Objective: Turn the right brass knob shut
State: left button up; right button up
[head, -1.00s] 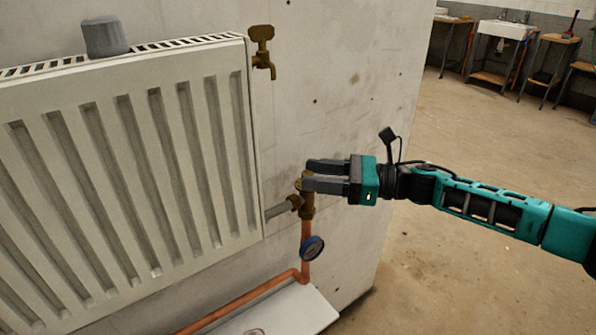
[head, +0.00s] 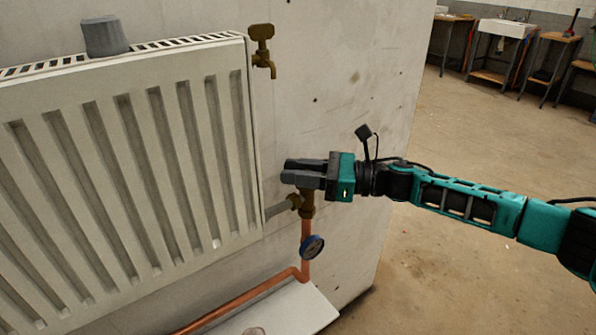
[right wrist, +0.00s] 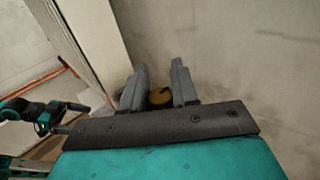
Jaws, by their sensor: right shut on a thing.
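The right brass knob (right wrist: 160,97) shows as a round brass piece between the fingers in the right wrist view. In the head view the fingers hide it, and only the brass valve body (head: 307,207) shows just below them, on top of the vertical copper pipe. My right gripper (head: 287,173) comes in from the right, level, with its two grey fingers around the knob. It is shut on the knob. My left gripper is not in the head view.
The white radiator (head: 130,180) stands close on the left, with a grey cap (head: 105,37) on top. A brass tap (head: 262,52) sits above. A blue-rimmed gauge (head: 312,247) hangs on the pipe below, over a white tray (head: 290,315). Floor right of the wall is clear.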

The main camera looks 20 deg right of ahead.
grip_shut()
jog(key=shift+m+t+h, duration=0.3)
jog(key=shift+t, duration=0.1)
